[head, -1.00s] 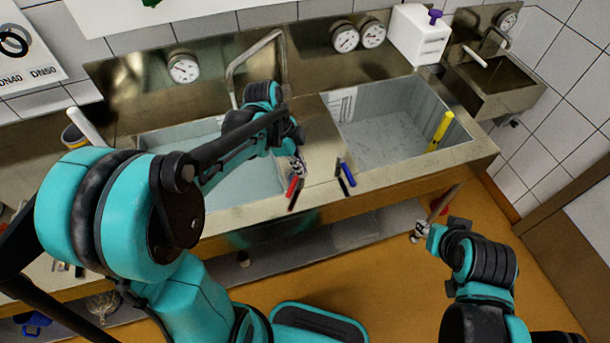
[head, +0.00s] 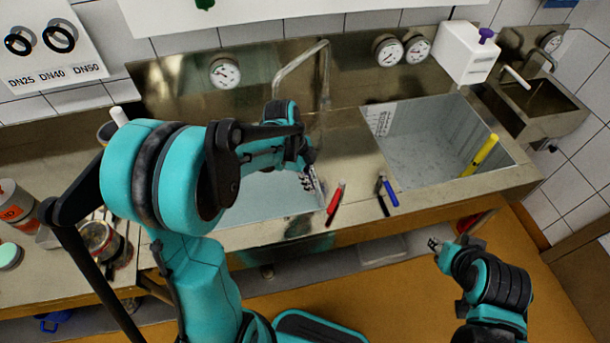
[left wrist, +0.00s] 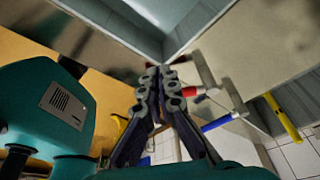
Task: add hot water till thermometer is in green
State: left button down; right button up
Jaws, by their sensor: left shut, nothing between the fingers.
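A red lever (head: 335,198) with a dark end and a blue lever (head: 390,190) stand at the counter's front between two basins. They also show in the left wrist view, the red one (left wrist: 188,92) just right of my fingertips and the blue one (left wrist: 217,123) farther right. My left gripper (head: 313,187) is shut and empty, just left of the red lever; contact cannot be told. It also shows in the wrist view (left wrist: 160,75). A yellow stick, perhaps the thermometer (head: 481,155), leans in the right basin; its reading is illegible. My right gripper (head: 435,245) hangs before the counter, its jaws too small to judge.
The left basin (head: 262,205) lies under a tall metal tap (head: 300,65) and is partly hidden by my left arm. The right basin (head: 420,150) is open. Round dials (head: 224,71) are on the back panel. A white container (head: 467,55) stands back right.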

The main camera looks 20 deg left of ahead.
aim_at(336, 201)
pick_arm(q)
jog(key=d, duration=0.1)
jog(key=d+f, duration=0.1)
jog(key=d, duration=0.2)
jog(key=shift+s+d+f+b, duration=0.15)
jog(key=shift+d+f+b, duration=0.1)
jog(key=shift+f+b, duration=0.1)
jog(key=shift+s+d, duration=0.2)
jog(key=shift+d, duration=0.65)
